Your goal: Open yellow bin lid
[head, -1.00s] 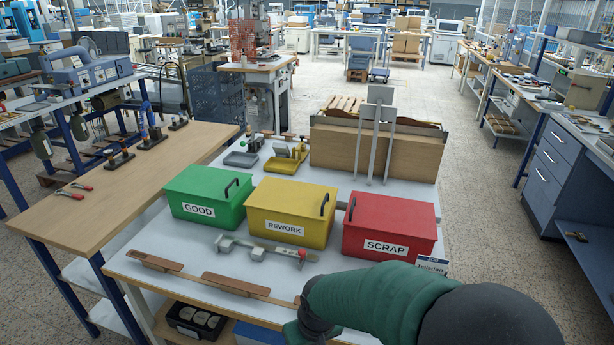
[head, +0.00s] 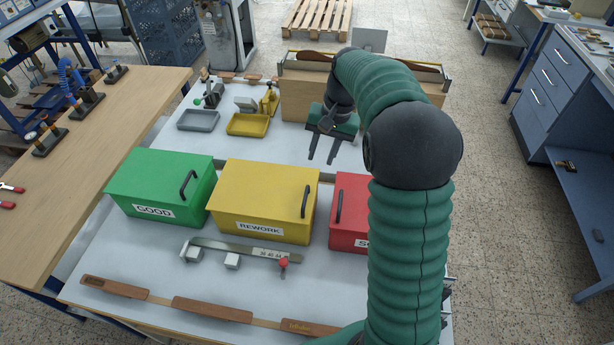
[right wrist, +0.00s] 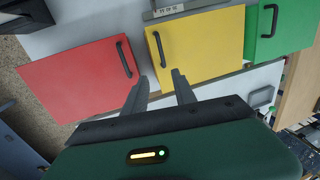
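The yellow bin (head: 262,203), labelled REWORK, stands in the middle of the white table with its lid shut. Its dark handle (head: 306,202) is along the lid's right side. My right gripper (head: 322,162) is beyond the yellow bin, above the table, with its two fingers apart and nothing between them. In the right wrist view the yellow lid (right wrist: 203,45) and its handle (right wrist: 159,49) lie ahead of the open fingers (right wrist: 160,82), with the handle near the left finger. I cannot tell whether they touch. My left gripper is not in view.
A green GOOD bin (head: 160,186) stands left of the yellow bin, and a red SCRAP bin (head: 348,212) right of it, partly hidden by my right arm. A grey tray (head: 198,120) and a yellow tray (head: 247,124) lie behind. A metal bar tool (head: 236,250) lies in front.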

